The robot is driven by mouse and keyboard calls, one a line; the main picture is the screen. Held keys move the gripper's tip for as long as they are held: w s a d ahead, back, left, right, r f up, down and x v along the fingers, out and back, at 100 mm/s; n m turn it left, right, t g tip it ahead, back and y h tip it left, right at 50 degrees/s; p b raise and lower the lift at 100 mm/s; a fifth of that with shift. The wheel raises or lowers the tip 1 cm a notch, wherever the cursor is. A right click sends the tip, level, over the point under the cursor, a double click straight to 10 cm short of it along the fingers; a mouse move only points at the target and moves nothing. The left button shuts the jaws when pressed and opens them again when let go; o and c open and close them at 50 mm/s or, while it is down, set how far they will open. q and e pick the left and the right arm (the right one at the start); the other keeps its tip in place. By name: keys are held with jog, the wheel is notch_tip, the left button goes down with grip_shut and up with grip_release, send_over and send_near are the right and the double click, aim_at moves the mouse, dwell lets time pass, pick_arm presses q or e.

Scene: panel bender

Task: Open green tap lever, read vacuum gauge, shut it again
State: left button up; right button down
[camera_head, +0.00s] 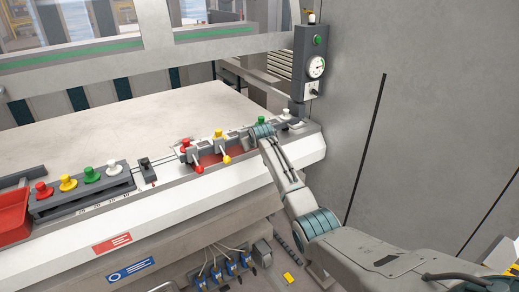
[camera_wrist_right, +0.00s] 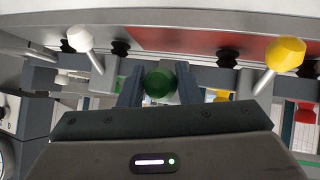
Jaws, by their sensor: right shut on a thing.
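The green tap lever shows in the right wrist view as a round green knob (camera_wrist_right: 160,86) between the two fingers of my right gripper (camera_wrist_right: 160,90). The gripper is shut on it. In the head view my right gripper (camera_head: 259,132) is at the row of taps, and a green knob (camera_head: 262,119) shows just behind it; the lever itself is hidden there. The vacuum gauge (camera_head: 316,67) is a white round dial on a grey post box at the back right. Its needle is too small to read. My left gripper is in neither view.
Yellow (camera_head: 227,160) and red (camera_head: 198,169) levers stand left of the gripper, a white tap (camera_head: 285,113) to its right. A rack of coloured knobs (camera_head: 85,190) and a red bin (camera_head: 12,217) are farther left. A grey wall panel (camera_head: 425,110) bounds the right side.

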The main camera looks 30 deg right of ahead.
jog(key=shift+w+r+g, duration=0.2)
jog(key=shift+r+g, duration=0.4)
jog(key=shift+g, duration=0.1)
jog(key=shift+w+r+g, duration=0.2)
jog(key=shift+r+g, duration=0.15)
jog(key=shift+g, duration=0.65)
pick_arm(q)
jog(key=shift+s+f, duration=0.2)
pick_arm(e)
jog(key=shift+r, duration=0.1)
pick_arm(q)
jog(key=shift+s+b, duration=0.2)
jog(key=shift+b, duration=0.1)
pick_arm(e)
jog(key=shift+n, duration=0.3)
jog(key=c, duration=1.1)
grip_release()
jog(key=shift+w, duration=0.1)
jog(key=shift+v, duration=0.75)
pick_arm(q)
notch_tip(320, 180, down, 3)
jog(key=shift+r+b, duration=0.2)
jog(key=shift+b, duration=1.05)
pick_arm(e)
jog(key=v, duration=0.9)
jog(key=shift+r, duration=0.3)
jog(key=shift+w+a, duration=0.15)
